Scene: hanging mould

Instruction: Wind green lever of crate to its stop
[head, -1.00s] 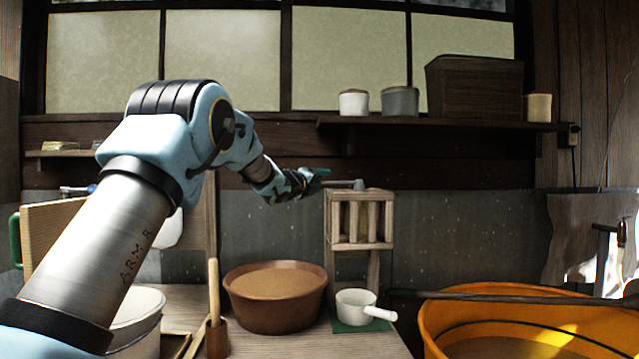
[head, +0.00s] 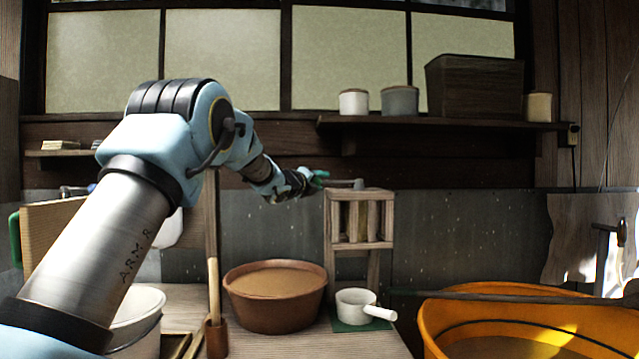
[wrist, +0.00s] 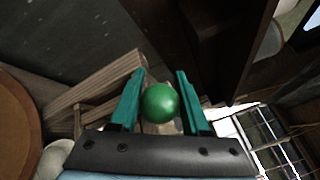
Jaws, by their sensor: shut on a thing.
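The crate (head: 360,246) is a wooden slatted frame standing upright, right of centre in the head view. The lever's grey arm (head: 342,184) lies about level at the top of the crate, reaching left from a short upright pivot. Its round green knob (wrist: 160,103) shows in the wrist view between my teal fingers. My gripper (wrist: 158,98) is shut on this knob. In the head view my gripper (head: 318,178) is at the lever's left end, just left of the crate's top. The knob is hard to make out there, and no stop can be seen.
A brown basin (head: 240,301) stands left of the crate and a white ladle (head: 354,312) at its foot. An upright stick (head: 213,285) is further left. An orange tub (head: 432,325) is at lower right. A dark shelf (head: 450,125) with pots hangs above right.

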